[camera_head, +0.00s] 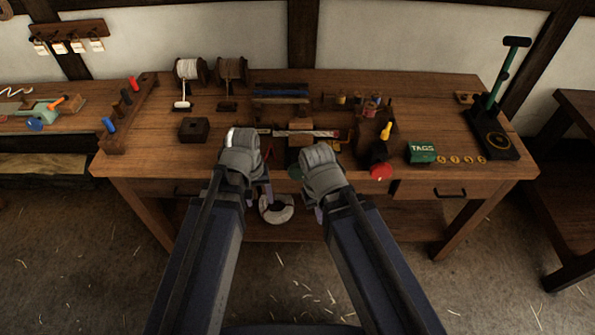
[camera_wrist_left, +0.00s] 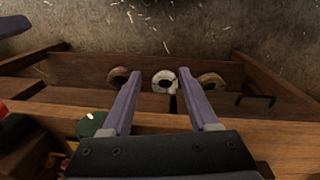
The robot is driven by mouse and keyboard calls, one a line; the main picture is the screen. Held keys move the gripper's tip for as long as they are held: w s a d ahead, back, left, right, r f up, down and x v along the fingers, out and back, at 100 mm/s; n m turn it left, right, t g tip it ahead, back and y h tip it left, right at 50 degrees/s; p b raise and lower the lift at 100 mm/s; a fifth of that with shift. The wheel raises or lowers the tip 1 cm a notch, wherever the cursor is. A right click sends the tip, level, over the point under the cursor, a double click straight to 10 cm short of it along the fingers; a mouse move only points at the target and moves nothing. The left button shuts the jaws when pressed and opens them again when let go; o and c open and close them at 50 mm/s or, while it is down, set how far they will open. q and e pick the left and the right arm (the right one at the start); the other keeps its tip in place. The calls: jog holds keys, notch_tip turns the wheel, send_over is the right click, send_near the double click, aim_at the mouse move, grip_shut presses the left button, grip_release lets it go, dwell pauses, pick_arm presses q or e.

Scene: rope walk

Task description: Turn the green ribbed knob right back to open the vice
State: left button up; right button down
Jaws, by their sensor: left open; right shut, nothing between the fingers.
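The green ribbed knob (camera_head: 295,173) is at the front edge of the bench, largely hidden behind my right wrist in the head view. In the left wrist view, the green knob (camera_wrist_left: 92,124) is a round disc to the left of my fingers. My left gripper (camera_head: 262,190) is open and empty, in front of the bench edge and left of the knob; its two fingers (camera_wrist_left: 158,85) are apart in the wrist view. My right gripper (camera_head: 318,213) is shut and empty, right of the knob. The vice body is mostly hidden behind my wrists; a wooden block (camera_head: 300,127) shows behind them.
A red knob (camera_head: 381,173) is on the front edge to the right. A green TAGS box (camera_head: 422,152) and a lever press (camera_head: 490,135) stand further right. A dark block (camera_head: 194,129) sits left. A pale rope coil (camera_head: 276,208) lies below the bench top.

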pick_arm(q)
jog(key=s+m+y, duration=0.1)
jog(key=s+m, duration=0.1)
jog(key=m, duration=0.1)
jog(key=n+p, duration=0.6)
jog(key=n, duration=1.2)
send_near(298, 165)
jog(key=f, duration=0.2)
jog(key=a+f, duration=0.1)
jog(key=f, duration=0.2)
jog(key=shift+a+f, duration=0.3)
jog(key=shift+w+d+n, duration=0.25)
jog(key=shift+d+n, duration=0.45)
jog(key=shift+b, duration=0.3)
